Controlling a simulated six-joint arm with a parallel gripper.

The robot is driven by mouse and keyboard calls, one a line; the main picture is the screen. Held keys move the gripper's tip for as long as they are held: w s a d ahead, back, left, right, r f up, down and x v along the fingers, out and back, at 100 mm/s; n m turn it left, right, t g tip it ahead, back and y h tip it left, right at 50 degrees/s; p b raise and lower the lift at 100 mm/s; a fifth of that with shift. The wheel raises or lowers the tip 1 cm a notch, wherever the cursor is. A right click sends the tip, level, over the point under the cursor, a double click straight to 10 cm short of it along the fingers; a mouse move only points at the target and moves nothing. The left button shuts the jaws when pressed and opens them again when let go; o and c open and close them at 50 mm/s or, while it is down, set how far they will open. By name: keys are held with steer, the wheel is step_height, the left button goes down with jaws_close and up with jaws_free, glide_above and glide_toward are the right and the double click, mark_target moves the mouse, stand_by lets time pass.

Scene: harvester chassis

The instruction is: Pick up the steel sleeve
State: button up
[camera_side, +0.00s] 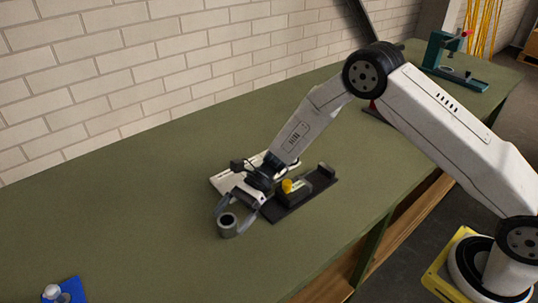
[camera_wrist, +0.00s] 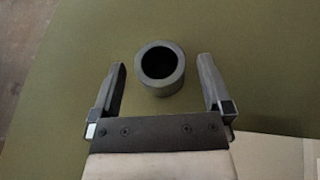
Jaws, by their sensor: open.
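The steel sleeve (camera_side: 228,226) is a short, dark grey hollow cylinder standing upright on the green bench. In the wrist view the sleeve (camera_wrist: 161,68) shows its round bore, a little beyond and between the fingertips. My gripper (camera_side: 235,208) is open and empty, reaching down toward the sleeve in the side view. In the wrist view my gripper's fingers (camera_wrist: 164,76) lie on either side of the sleeve, with a visible gap on each side. The sleeve sits slightly left of the middle between them. Whether the fingertips touch the bench cannot be told.
A dark fixture (camera_side: 300,193) with a yellow knob (camera_side: 287,186) lies right of my gripper. A pale flat panel (camera_side: 222,184) is behind it. A blue item (camera_side: 68,291) is at the front left. A green press (camera_side: 447,62) stands far right. The bench left of the sleeve is clear.

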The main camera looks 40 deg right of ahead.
jaws_close()
steer(key=shift+r, duration=0.15)
steer(key=shift+r, duration=0.7)
steer(key=s+d+r, duration=0.5)
steer(key=s+r, duration=0.6)
steer(key=s, duration=0.2)
steer(key=shift+d+r, duration=0.15)
steer(key=shift+r, duration=0.05)
